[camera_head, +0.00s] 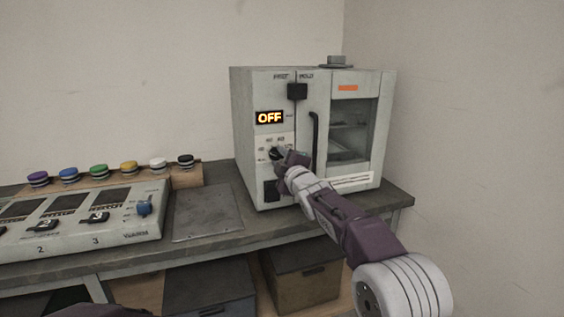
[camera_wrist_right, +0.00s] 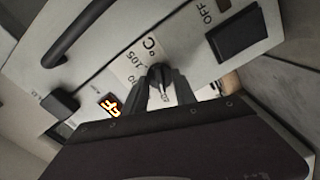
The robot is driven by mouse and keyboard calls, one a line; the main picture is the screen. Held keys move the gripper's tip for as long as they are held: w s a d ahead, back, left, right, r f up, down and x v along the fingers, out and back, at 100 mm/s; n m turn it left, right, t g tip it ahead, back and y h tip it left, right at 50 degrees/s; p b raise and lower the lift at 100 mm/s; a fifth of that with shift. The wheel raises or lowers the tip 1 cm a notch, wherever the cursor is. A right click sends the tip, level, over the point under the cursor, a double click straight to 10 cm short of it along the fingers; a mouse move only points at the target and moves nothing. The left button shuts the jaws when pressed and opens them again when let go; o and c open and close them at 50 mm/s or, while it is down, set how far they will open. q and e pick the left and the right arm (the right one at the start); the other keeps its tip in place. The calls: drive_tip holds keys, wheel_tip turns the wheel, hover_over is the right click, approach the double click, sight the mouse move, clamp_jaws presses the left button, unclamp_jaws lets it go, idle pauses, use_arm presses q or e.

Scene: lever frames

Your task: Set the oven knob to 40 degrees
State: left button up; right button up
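The oven (camera_head: 313,95) is a pale grey box on the bench, and its lit display (camera_head: 269,117) reads OFF. The black oven knob (camera_head: 274,154) sits on a white dial plate below the display, partly covered by my right gripper (camera_head: 283,157) in the head view. In the right wrist view the knob (camera_wrist_right: 158,76) shows between the two dark fingertips of my right gripper (camera_wrist_right: 161,94). The fingers stand on either side of it with pale gaps visible, so the gripper looks open around it.
A black switch (camera_wrist_right: 236,36) marked OFF is close to the knob. The oven door handle (camera_head: 315,140) is right of the dial. A flat grey plate (camera_head: 207,212) lies between.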

drive_tip(key=shift+s+d+f, duration=0.1)
drive_tip(key=shift+s+d, duration=0.05)
drive_tip(key=shift+s, duration=0.2)
drive_tip(key=b+v, duration=0.1)
drive_tip(key=v, duration=0.7)
drive_tip(key=shift+b, duration=0.35)
drive_tip(key=shift+s, duration=0.1)
